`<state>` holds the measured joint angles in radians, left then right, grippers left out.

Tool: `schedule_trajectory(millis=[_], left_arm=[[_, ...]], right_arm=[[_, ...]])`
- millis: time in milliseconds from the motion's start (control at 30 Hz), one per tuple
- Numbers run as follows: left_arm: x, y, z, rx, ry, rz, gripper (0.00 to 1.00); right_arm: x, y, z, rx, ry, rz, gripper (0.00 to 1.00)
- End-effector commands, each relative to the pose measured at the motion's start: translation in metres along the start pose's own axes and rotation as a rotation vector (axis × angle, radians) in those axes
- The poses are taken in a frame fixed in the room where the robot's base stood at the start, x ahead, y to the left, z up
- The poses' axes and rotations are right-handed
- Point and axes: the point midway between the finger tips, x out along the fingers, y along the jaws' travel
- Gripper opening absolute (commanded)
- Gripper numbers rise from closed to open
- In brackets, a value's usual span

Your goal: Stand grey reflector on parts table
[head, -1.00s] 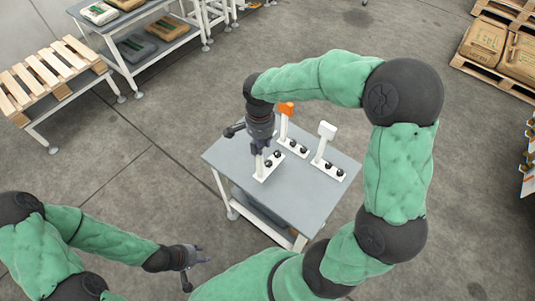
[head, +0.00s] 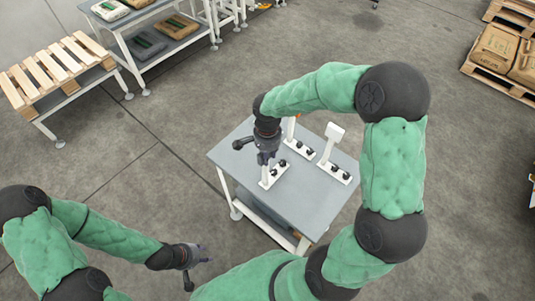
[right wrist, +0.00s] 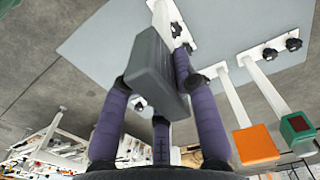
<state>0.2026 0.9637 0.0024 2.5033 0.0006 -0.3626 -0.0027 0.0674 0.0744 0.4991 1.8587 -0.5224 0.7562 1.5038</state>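The grey reflector (right wrist: 155,72) is a dark grey block on a white post with a white foot plate (head: 274,175) carrying black knobs. My right gripper (head: 266,160) is over the parts table (head: 300,205) from above. In the right wrist view its purple fingers (right wrist: 155,90) lie against both sides of the block, shut on it. The post looks upright, and the foot is at or just above the tabletop; contact cannot be told. In the head view my gripper hides the block. My left gripper (head: 192,262) is empty, away from the table; its fingers look apart.
An orange reflector (right wrist: 257,145) on its stand and another stand with a white-backed head (head: 335,131) occupy the table's far and right parts. The near tabletop is clear. A slatted pallet (head: 55,72) and shelf with sacks (head: 175,26) stand at the back left.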

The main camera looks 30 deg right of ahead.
Motion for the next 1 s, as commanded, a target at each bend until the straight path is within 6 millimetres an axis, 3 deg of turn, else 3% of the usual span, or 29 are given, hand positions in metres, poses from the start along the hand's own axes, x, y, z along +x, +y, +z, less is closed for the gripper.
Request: schedule_trajectory(millis=[33, 67, 100, 533, 1000], left_arm=[[0.0, 0.0, 0.0, 0.0, 0.0, 0.0, 0.4], [0.0, 0.0, 0.0, 0.0, 0.0, 0.0, 0.4], [0.0, 0.0, 0.0, 0.0, 0.0, 0.0, 0.4], [-0.004, 0.002, 0.0, 0.0, 0.0, 0.0, 0.4], [-0.017, 0.006, 0.001, 0.0, 0.0, 0.0, 0.4]], right_arm=[[0.0, 0.0, 0.0, 0.0, 0.0, 0.0, 0.43], [0.0, 0.0, 0.0, 0.0, 0.0, 0.0, 0.52], [0.0, 0.0, 0.0, 0.0, 0.0, 0.0, 0.53], [-0.007, 0.0, 0.0, 0.0, 0.001, -0.001, 0.53], [-0.094, -0.001, 0.0, 0.0, 0.002, -0.004, 0.53]])
